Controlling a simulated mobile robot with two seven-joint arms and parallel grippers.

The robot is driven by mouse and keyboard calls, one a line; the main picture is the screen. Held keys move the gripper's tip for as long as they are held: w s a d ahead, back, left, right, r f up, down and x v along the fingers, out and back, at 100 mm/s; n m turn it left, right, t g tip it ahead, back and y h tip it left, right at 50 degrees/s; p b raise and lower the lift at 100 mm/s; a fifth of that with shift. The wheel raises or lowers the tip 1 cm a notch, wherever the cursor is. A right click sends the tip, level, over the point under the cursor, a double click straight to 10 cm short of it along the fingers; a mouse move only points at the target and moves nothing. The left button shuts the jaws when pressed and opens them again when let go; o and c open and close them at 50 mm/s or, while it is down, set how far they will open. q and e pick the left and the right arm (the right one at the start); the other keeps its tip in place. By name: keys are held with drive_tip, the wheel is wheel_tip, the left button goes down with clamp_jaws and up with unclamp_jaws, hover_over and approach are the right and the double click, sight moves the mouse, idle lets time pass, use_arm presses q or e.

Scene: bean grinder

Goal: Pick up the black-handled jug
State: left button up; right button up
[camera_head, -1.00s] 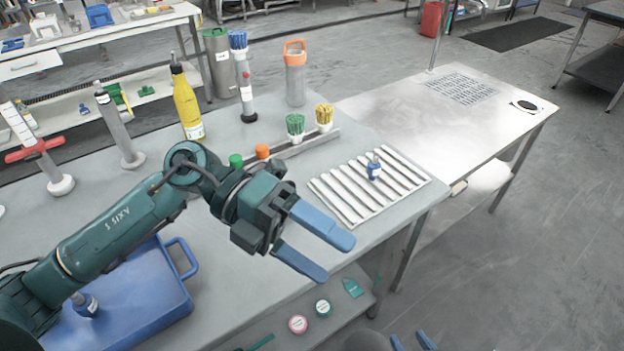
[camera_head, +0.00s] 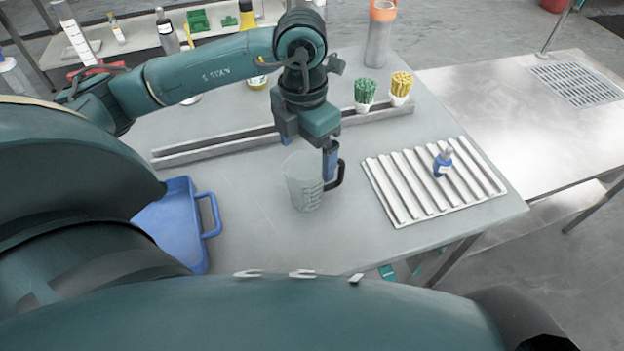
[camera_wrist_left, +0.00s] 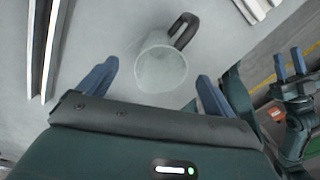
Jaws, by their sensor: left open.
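The clear jug (camera_head: 302,188) with a black handle (camera_head: 339,177) stands upright on the grey table, its handle toward the right. My left gripper (camera_head: 331,160) points down just above and beside the handle side of the jug; one blue finger shows and the other is hidden. In the left wrist view the jug (camera_wrist_left: 160,68) and its handle (camera_wrist_left: 184,30) lie beyond the gap between the open blue fingers (camera_wrist_left: 157,82). Whether a finger touches the jug is unclear. My right gripper (camera_wrist_left: 289,66) shows at the right of the wrist view, fingers apart and empty.
A blue tray (camera_head: 208,238) stands left of the jug. A ridged white rack (camera_head: 395,205) with a small blue bottle (camera_head: 443,162) is on the right. A metal rail (camera_head: 215,149) runs behind, near green (camera_head: 365,92) and yellow (camera_head: 401,84) bundles in cups.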

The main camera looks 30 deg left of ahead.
sight(307, 171)
use_arm(q)
wheel_tip(307, 171, down, 6)
drive_tip(key=shift+s+d+r+p, duration=0.1)
drive_tip(key=shift+d+r+p, duration=0.05)
drive_tip(key=shift+p, duration=0.25)
drive_tip(key=c, duration=1.1)
